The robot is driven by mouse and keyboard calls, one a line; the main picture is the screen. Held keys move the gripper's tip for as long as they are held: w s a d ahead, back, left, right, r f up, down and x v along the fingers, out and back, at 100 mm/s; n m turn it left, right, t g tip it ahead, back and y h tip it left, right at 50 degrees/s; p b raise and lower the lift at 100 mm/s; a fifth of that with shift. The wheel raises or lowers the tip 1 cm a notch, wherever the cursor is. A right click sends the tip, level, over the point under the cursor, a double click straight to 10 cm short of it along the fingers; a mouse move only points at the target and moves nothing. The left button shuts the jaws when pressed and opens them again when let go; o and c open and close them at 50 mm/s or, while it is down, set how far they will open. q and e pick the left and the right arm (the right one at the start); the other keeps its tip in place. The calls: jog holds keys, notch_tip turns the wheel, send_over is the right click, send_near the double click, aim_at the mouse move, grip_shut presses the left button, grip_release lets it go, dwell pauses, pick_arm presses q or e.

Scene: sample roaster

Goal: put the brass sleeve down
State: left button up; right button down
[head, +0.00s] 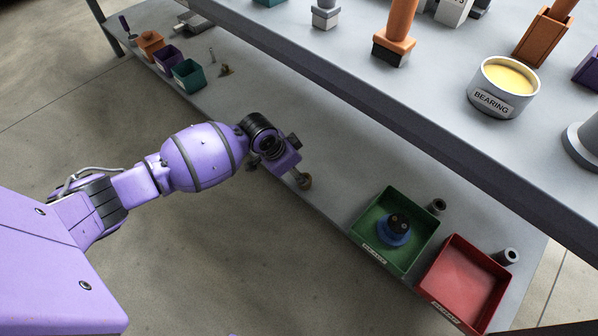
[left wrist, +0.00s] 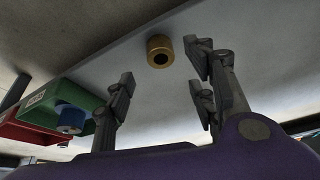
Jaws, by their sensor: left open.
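The brass sleeve (head: 306,182) stands on the lower grey shelf (head: 330,150), near its front edge. In the left wrist view the sleeve (left wrist: 159,51) is a short brass cylinder with a dark hole, just beyond the fingertips. In the left wrist view the gripper's fingers (left wrist: 160,72) are spread apart, with a visible gap on both sides of the sleeve. My right gripper is in neither view.
A green bin (head: 364,240) holding a blue and black part and a red bin (head: 465,285) stand to the right on the lower shelf. The upper shelf (head: 400,110) overhangs behind. Small bins (head: 188,75) stand at far left.

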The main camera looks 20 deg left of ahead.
pick_arm(q)
jog(key=p+v, duration=0.1)
jog(key=v, duration=0.3)
jog(key=shift+s+a+r+p, duration=0.1)
jog(key=shift+s+r+p, duration=0.15)
jog(key=shift+r+p, duration=0.05)
